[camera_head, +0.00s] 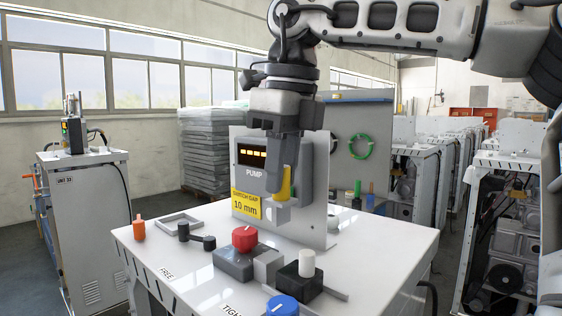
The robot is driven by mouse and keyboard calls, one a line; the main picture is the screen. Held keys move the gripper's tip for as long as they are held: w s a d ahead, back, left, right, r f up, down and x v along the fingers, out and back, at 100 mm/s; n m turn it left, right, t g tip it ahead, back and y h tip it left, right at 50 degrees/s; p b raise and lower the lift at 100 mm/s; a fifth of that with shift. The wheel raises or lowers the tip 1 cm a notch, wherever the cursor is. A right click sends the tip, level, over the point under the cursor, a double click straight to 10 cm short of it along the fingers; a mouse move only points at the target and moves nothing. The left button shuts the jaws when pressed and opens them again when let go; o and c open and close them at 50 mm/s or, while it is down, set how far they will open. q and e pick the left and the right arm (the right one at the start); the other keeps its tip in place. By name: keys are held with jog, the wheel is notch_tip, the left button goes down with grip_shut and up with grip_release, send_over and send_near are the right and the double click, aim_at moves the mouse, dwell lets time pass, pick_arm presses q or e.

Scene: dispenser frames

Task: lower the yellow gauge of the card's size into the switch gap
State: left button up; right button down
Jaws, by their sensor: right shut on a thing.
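My right gripper (280,180) points down and is shut on the yellow gauge (286,184), whose yellow part shows beside the finger. A small pale grey piece (283,213) shows just below the fingers; I cannot tell whether it belongs to the gauge. The yellow card (246,206) reads "SWITCH GAP 10 mm" and is on the upright pump panel (318,210), left of the gripper. The gauge is held above the table, in front of the panel. I cannot clearly make out the switch gap. My left gripper is not in view.
On the white table (190,280) stand a grey block with a red knob (244,238), a black block with a white cylinder (307,264), a blue knob (282,305), an orange peg (139,228), a black double-ended piece (196,238) and a grey frame (181,220). The left front is clear.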

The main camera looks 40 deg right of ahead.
aim_at(282, 224)
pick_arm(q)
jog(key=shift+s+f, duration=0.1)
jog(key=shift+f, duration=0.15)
pick_arm(e)
jog(key=shift+f, duration=0.15)
jog(key=shift+f+b, duration=0.45)
jog(key=shift+b, duration=0.05)
jog(key=shift+f+b, duration=1.3)
jog(key=shift+f, duration=0.65)
pick_arm(q)
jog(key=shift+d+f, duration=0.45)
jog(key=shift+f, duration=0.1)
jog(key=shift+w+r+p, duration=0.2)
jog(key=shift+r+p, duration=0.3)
jog(key=shift+p, duration=0.05)
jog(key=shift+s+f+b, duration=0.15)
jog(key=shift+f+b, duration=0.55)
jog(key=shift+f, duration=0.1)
pick_arm(e)
jog(key=shift+f, duration=1.05)
pick_arm(q)
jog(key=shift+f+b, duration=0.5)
jog(key=shift+b, duration=0.15)
pick_arm(e)
jog(key=shift+f, duration=0.95)
jog(key=c, duration=1.2)
grip_release()
jog(key=shift+o, duration=0.2)
